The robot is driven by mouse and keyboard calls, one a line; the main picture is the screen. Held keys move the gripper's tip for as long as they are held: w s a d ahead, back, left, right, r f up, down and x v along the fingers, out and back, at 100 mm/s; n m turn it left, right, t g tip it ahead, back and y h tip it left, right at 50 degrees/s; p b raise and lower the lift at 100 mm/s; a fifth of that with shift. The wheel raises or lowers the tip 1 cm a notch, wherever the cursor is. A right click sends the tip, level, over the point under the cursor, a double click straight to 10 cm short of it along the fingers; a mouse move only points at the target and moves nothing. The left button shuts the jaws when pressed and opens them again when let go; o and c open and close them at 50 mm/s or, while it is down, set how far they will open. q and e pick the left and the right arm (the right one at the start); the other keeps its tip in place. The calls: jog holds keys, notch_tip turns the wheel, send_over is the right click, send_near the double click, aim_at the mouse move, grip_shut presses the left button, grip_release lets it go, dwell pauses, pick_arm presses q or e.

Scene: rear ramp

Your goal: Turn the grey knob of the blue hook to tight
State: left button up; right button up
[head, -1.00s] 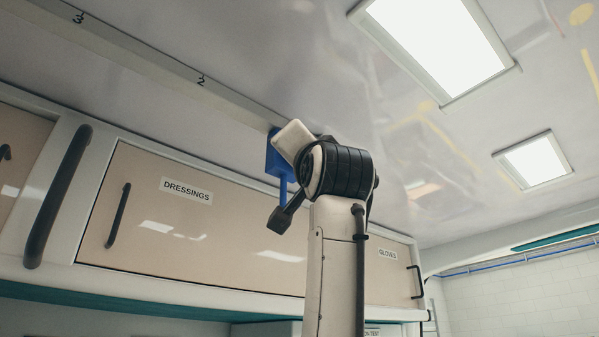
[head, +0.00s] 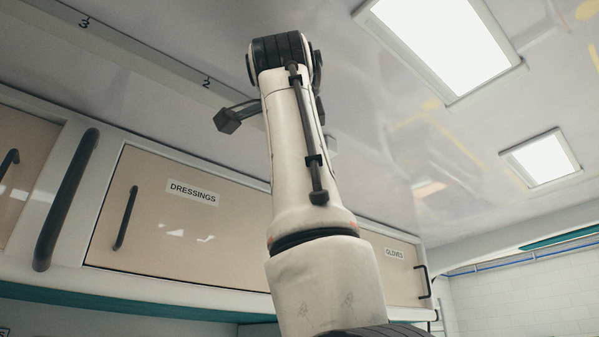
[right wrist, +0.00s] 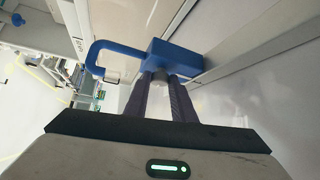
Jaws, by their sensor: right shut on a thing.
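In the right wrist view, the blue hook (right wrist: 178,58) is a blue block against a pale rail, with a curved arm reaching out to the left. The grey knob (right wrist: 160,76) sticks out of the block toward me. My right gripper (right wrist: 162,80) has its two dark fingers on either side of the knob and is shut on it. The fingers partly hide the knob, and I see no mark showing how tight it is. In the head view my right arm hides the hook, the knob and the gripper. My left gripper is in neither view.
A pale rail with numbers (head: 150,60) runs along the ceiling edge. Below it are lockers labelled DRESSINGS (head: 185,225) and GLOVES (head: 394,253), with dark handles. Two lit ceiling panels (head: 440,45) are at the right. Another blue thing (right wrist: 17,19) shows at far left in the wrist view.

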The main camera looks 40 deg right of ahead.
jog(key=shift+m+g, duration=0.3)
jog(key=shift+m, duration=0.1)
grip_shut()
jog(key=shift+r, duration=0.1)
jog(key=o, duration=1)
grip_release()
jog(key=shift+b+v, duration=0.8)
jog(key=shift+v, duration=2.95)
